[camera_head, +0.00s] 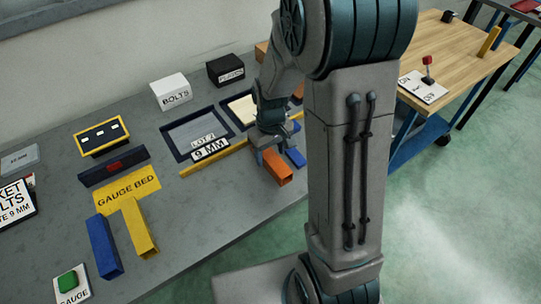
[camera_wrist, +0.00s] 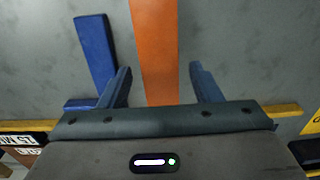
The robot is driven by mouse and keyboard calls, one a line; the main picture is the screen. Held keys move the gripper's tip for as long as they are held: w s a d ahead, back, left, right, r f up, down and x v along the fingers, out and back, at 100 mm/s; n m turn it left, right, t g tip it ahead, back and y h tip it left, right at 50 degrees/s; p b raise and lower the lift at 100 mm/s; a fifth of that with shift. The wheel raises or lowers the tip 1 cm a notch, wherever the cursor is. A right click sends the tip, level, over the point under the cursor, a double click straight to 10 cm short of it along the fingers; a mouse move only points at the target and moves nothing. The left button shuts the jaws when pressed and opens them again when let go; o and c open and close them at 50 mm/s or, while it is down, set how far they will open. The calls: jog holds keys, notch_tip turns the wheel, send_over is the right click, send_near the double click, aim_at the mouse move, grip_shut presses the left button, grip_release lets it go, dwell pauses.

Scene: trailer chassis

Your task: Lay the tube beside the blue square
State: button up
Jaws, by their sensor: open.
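An orange rectangular tube (camera_head: 278,167) lies on the grey bench; it also shows in the wrist view (camera_wrist: 154,45). A blue L-shaped square (camera_head: 295,157) lies beside it with a gap between them, and in the wrist view it is left of the tube (camera_wrist: 96,48). My gripper (camera_wrist: 161,75) is open, with one finger on each side of the orange tube and a visible gap on both sides. Its left finger is near the blue square and overlaps part of it in view. In the head view my arm hides part of this area.
A yellow strip (camera_head: 213,159) runs along the bench behind the tube. A grey-floored tray (camera_head: 197,135) and boxes stand farther back. A yellow bar (camera_head: 139,228) and a blue bar (camera_head: 103,246) lie by the gauge bed label (camera_head: 127,189). A green button (camera_head: 68,282) is at front left.

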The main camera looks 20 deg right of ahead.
aim_at(271, 157)
notch_tip(271, 157, up, 10)
jog(key=s+r+m+t, duration=0.1)
jog(key=s+r+m, duration=0.1)
jog(key=s, duration=0.5)
jog(key=s+r+m+t, duration=0.1)
jog(key=s+r, duration=0.3)
jog(key=s, duration=0.2)
jog(key=shift+s+m+t, duration=0.4)
